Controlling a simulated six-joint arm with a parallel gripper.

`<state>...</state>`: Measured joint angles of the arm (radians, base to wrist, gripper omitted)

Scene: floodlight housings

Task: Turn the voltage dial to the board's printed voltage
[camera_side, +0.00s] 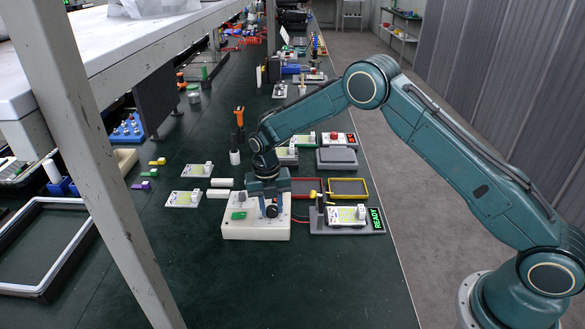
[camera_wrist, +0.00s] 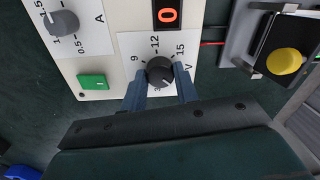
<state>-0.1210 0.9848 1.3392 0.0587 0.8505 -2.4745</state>
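The voltage dial (camera_wrist: 160,72) is a dark round knob on the white control box (camera_side: 256,229). Numbers 9, 12 and 15 and a V surround it in the wrist view, with a partly covered 3 below. Its white mark points down and right, towards my right finger. My gripper (camera_wrist: 161,80) has one finger on each side of the dial. Contact with the knob is unclear. In the side view the gripper stands over the box (camera_side: 266,208). A board (camera_side: 346,215) sits in the grey fixture beside the box; its printed voltage is unreadable.
The fixture has a yellow knob (camera_wrist: 284,61) and a READY display (camera_side: 376,219). Loose boards (camera_side: 183,198) lie left. The front bench is clear.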

